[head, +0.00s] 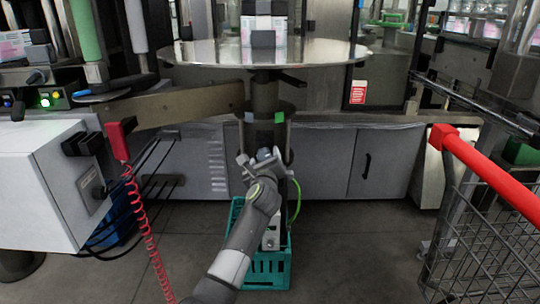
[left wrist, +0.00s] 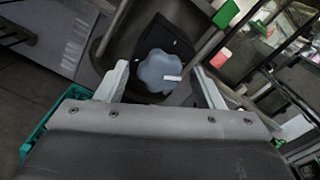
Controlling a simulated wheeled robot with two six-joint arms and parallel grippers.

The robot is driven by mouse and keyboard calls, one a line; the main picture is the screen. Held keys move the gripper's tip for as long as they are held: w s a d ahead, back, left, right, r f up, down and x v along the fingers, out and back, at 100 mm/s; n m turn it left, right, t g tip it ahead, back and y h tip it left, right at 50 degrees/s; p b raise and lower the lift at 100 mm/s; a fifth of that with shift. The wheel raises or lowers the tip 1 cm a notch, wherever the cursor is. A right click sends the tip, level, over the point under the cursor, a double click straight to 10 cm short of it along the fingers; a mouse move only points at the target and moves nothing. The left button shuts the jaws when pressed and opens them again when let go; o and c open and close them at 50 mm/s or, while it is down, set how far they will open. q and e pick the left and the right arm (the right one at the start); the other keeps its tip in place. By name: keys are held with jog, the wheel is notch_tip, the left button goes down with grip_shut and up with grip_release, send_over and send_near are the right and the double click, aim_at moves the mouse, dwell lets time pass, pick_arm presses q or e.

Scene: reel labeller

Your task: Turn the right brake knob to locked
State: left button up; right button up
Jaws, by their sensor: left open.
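A blue-grey lobed knob (left wrist: 156,72) with a white pointer mark sits on a dark plate in the left wrist view. Its mark points to the right in that view. In the head view the knob (head: 263,154) is a small patch on the column below the round table, mostly covered by my gripper. My left gripper (head: 257,160) is open in front of the column. In the left wrist view its two fingers (left wrist: 163,84) stand either side of the knob, with gaps and no clear contact. No second knob can be made out. My right gripper is out of view.
The round metal turntable (head: 200,54) overhangs the column. A teal crate (head: 262,282) stands on the floor below. A red coiled cord (head: 148,232) hangs at left, beside a white cabinet (head: 35,190). A red-handled wire cart (head: 495,185) stands at right.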

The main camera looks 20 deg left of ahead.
pick_arm(q)
jog(key=shift+w+a, duration=0.1)
jog(key=shift+w, duration=0.05)
jog(key=shift+r, duration=0.1)
jog(key=shift+c, duration=0.2)
jog(key=c, duration=0.9)
jog(key=shift+c, duration=0.2)
jog(key=shift+p, duration=0.3)
